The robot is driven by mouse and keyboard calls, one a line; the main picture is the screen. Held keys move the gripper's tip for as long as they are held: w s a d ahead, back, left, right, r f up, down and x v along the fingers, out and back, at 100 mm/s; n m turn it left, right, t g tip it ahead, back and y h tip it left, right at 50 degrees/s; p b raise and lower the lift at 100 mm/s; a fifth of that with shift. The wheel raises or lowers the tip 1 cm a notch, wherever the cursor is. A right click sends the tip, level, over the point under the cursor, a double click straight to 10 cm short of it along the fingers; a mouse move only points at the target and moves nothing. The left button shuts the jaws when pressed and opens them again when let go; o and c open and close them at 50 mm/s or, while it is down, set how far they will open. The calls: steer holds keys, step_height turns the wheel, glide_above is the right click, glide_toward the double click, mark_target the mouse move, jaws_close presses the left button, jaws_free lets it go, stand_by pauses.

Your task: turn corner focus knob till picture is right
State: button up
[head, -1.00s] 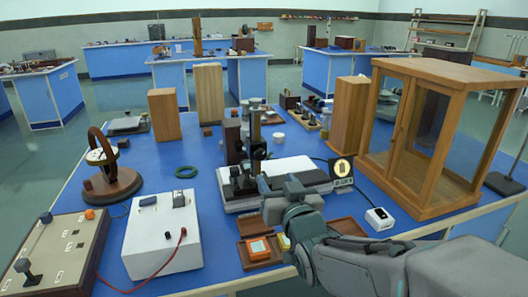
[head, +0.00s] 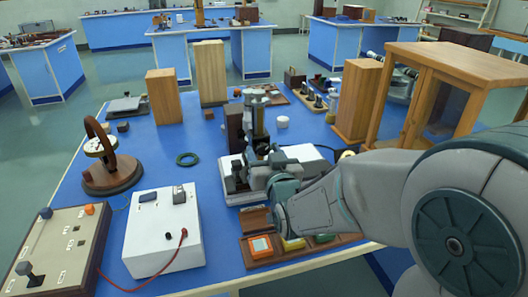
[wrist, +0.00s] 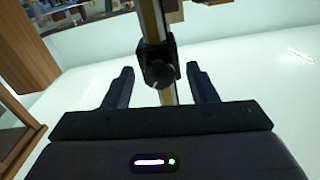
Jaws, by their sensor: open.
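A microscope-like instrument with a dark upright column (head: 257,115) and a white base (head: 307,155) stands mid-bench. In the wrist view a dark round knob (wrist: 158,74) sits on a black block on a brass-edged post (wrist: 152,22). My gripper (wrist: 160,76) is open, with one finger on each side of this knob. The fingers look apart from it; how far its tips reach along the knob is unclear. In the head view my gripper (head: 250,163) is in front of the column, and my arm hides part of the base. The small round picture display is almost wholly behind my arm.
A tray with an orange-framed piece (head: 260,247) lies below my wrist. A white box (head: 163,232) with a red lead and a control panel (head: 52,250) are at left. Wooden blocks (head: 210,72) and a glazed wooden case (head: 455,75) stand farther back.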

steer(key=c, duration=1)
steer(key=shift+o, duration=0.2)
steer(key=shift+f+m+b, duration=0.1)
steer(key=shift+m+b, duration=0.4)
steer(key=shift+b, duration=0.05)
steer(key=shift+f+m+b, duration=0.1)
steer(key=shift+m+b, duration=0.9)
steer(key=shift+b, duration=0.2)
steer(key=m+b, duration=0.4)
steer(key=shift+m, duration=0.3)
steer(key=m+b, duration=0.5)
steer(key=b, duration=0.1)
steer(key=m+b, duration=0.3)
steer(key=shift+r, duration=0.2)
